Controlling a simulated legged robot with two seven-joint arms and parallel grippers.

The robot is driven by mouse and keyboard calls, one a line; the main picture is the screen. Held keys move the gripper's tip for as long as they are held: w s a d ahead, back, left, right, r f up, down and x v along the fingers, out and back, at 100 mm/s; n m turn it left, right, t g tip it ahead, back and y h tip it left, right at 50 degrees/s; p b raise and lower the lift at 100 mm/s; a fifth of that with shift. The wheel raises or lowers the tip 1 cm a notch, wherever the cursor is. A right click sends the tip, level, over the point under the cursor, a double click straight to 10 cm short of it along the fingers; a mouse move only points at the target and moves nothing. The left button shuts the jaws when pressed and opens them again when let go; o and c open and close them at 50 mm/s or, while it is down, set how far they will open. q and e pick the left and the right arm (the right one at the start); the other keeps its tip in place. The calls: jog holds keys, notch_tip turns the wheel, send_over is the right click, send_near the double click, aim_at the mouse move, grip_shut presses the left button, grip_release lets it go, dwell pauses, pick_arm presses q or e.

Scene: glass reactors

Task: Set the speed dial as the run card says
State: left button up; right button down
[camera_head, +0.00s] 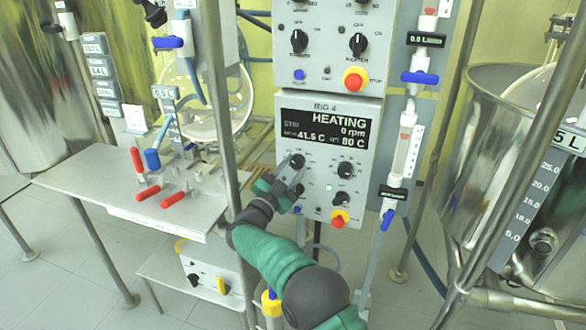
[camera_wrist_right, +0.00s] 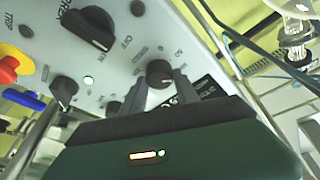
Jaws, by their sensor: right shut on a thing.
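The rig 4 control panel (camera_head: 320,182) stands upright at the centre of the head view. Its display (camera_head: 325,131) reads HEATING, 0 rpm, 41.5 C and 80 C. My right gripper (camera_head: 292,170) reaches the panel from below and is shut on the upper-left dial (camera_head: 297,160). In the right wrist view this round dark dial (camera_wrist_right: 159,72) sits between the two finger ends, with a small scale around it. Its lettering is too small to read surely. I cannot make out a readable run card. My left gripper is not in view.
A metal post (camera_head: 222,100) stands left of the panel. A bench (camera_head: 110,190) with red-handled tools is at left, a steel vessel (camera_head: 500,130) at right.

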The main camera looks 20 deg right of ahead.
jog(key=shift+a+f, duration=0.1)
jog(key=shift+f, duration=0.3)
